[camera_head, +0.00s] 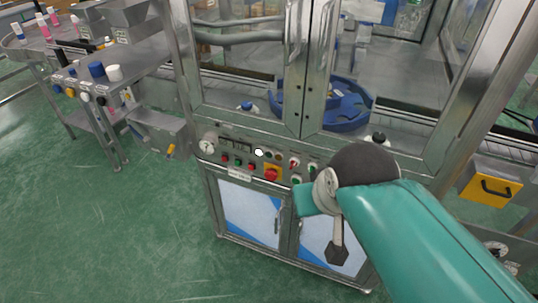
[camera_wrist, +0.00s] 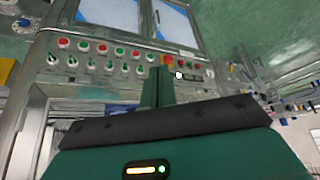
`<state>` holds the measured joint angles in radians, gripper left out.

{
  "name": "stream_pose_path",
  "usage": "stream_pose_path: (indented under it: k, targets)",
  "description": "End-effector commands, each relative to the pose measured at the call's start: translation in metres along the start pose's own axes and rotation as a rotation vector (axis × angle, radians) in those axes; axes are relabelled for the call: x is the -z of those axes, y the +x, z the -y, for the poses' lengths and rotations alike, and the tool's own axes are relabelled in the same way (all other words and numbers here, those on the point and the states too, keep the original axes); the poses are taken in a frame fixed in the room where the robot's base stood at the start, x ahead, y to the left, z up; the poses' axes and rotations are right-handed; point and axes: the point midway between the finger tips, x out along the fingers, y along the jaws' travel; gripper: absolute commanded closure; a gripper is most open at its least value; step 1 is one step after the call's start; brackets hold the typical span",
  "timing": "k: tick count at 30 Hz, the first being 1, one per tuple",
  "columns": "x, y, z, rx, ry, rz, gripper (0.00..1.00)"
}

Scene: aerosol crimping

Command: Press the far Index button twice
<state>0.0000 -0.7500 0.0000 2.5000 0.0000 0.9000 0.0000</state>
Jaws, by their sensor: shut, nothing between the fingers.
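The button panel (camera_head: 237,173) runs along the front of the steel machine, with red and green buttons and dark knobs. It shows upside down in the wrist view (camera_wrist: 137,60). No label is legible, so I cannot tell which button is the far Index button. A small bright white round spot (camera_head: 258,152) stands out on the panel; the wrist view shows it too (camera_wrist: 179,75). My gripper (camera_wrist: 158,72) is shut and empty, pointing at the panel near a red button on yellow (camera_head: 272,173). I cannot tell whether it touches anything. My arm hides the panel's right part.
Glass doors (camera_head: 307,70) with steel handles stand above the panel, and cabinet doors (camera_head: 252,213) are below. A blue rotary part (camera_head: 345,104) is behind the glass. A steel table (camera_head: 140,75) with bottles and caps stands at left. Green floor is clear at front left.

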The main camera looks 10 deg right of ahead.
Motion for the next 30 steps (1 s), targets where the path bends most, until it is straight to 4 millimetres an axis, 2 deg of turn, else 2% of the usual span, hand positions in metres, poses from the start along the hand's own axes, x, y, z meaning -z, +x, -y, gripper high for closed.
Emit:
stream_pose_path:
  k: [22,26,30]
  targets:
    - [0.000,0.001,0.000,0.001,0.002,0.004,1.00]
    - [-0.003,0.009,-0.001,0.017,0.025,0.047,1.00]
    - [-0.010,0.029,-0.003,0.066,0.091,0.150,1.00]
